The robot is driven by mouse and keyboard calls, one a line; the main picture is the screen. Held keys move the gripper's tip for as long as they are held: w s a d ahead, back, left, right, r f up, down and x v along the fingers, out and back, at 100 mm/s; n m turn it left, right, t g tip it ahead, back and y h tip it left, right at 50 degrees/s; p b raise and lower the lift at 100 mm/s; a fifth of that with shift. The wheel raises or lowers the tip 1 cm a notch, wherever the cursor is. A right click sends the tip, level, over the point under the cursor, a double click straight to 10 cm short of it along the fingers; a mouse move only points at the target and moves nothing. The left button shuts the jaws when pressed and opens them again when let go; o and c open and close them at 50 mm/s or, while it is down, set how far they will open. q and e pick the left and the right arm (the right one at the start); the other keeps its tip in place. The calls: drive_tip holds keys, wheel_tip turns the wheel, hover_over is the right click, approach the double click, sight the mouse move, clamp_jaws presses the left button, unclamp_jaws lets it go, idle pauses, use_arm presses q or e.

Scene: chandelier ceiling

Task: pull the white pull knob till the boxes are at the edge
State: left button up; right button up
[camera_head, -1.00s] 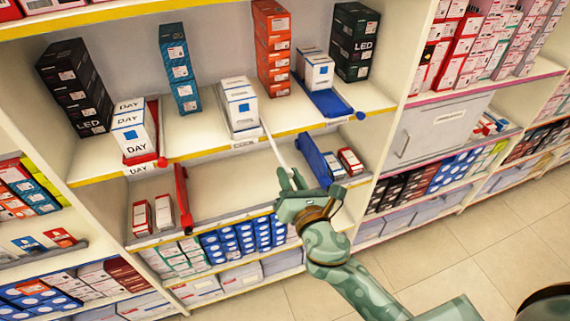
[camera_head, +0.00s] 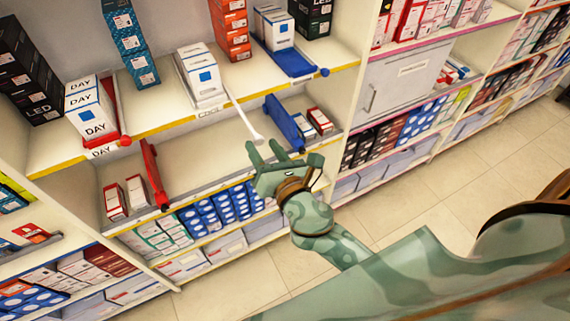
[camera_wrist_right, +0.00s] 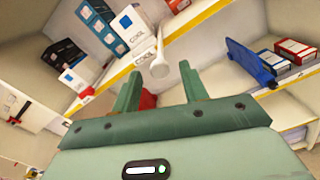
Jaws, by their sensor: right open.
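The white pull knob (camera_head: 257,138) is at the end of a white rod that sticks out from the upper shelf. The white boxes (camera_head: 200,78) stand in a stack behind the rod, in a white tray on that shelf. My right gripper (camera_head: 263,151) is open and empty just in front of the knob. In the right wrist view the knob (camera_wrist_right: 159,69) shows at the gap between the open fingers (camera_wrist_right: 160,84), its end facing the camera. The boxes (camera_wrist_right: 130,30) stand behind it. Whether the fingers reach around the knob cannot be told. My left gripper is not in view.
A red pusher (camera_head: 124,141) with DAY boxes (camera_head: 88,108) is at the left. A blue pusher (camera_head: 300,64) is at the right. On the shelf below, a blue divider (camera_head: 283,122) and a red divider (camera_head: 153,172) stand near the gripper. The aisle floor (camera_head: 440,190) is open.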

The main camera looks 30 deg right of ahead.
drive_tip(key=s+b, duration=0.4)
drive_tip(key=s, duration=1)
drive_tip(key=shift+s+d, duration=0.15)
drive_tip(key=shift+d, duration=0.1)
